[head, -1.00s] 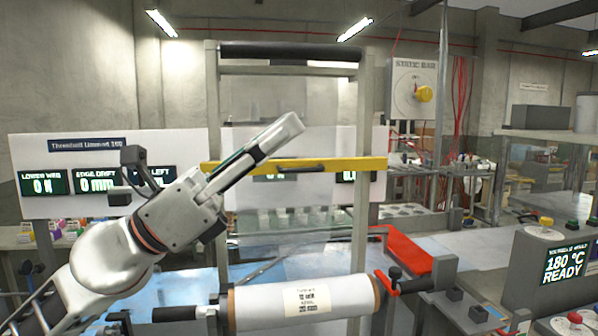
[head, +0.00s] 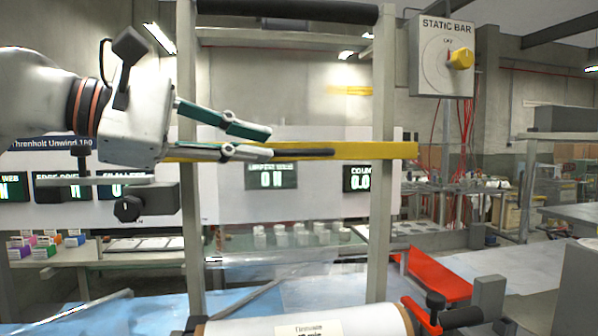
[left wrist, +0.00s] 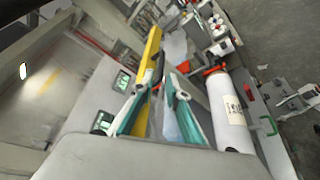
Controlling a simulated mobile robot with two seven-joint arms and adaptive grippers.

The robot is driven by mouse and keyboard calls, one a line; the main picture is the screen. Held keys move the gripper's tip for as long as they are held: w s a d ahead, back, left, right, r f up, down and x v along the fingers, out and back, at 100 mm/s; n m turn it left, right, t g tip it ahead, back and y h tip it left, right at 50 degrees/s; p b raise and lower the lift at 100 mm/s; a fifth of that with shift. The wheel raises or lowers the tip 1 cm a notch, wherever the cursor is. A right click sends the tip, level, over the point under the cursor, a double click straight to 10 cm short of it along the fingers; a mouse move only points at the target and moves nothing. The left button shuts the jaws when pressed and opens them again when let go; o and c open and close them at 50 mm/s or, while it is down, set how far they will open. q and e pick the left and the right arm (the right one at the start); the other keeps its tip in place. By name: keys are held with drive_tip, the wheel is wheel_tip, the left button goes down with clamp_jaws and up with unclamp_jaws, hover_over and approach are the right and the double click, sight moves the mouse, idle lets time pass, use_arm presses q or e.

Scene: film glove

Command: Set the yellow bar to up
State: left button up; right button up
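The yellow bar (head: 350,151) lies level across the two grey posts of the frame, with a dark handle (head: 312,153) along its middle. It also shows in the left wrist view (left wrist: 150,47), ahead of the fingers. My left gripper (head: 270,143) comes in from the left with its fingers pointing right. Its lower finger overlaps the bar in the head view, and the tips are near the handle's left end. The left wrist view shows the fingers (left wrist: 160,88) apart, with the dark handle near the gap. I cannot tell whether they touch it. My right gripper is not in view.
A black-wrapped crossbar (head: 290,10) tops the frame. A white roll (head: 310,324) lies below, beside a red arm (head: 435,277). A static bar box (head: 443,58) with a yellow knob hangs at right. A white panel with displays (head: 270,178) stands behind.

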sight(290, 150)
use_arm(q)
drive_tip(key=x, duration=0.2)
drive_tip(key=shift+d, duration=0.45)
drive_tip(key=x, duration=0.3)
drive_tip(key=shift+w+d+f+p, duration=0.1)
drive_tip(key=shift+w+d+p, duration=0.15)
drive_tip(key=shift+p, duration=0.15)
drive_tip(key=shift+w+d+f, duration=0.2)
drive_tip(key=shift+w+d, duration=0.15)
drive_tip(key=shift+d, duration=0.05)
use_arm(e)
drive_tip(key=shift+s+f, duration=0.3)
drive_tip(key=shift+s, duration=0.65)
use_arm(q)
clamp_jaws()
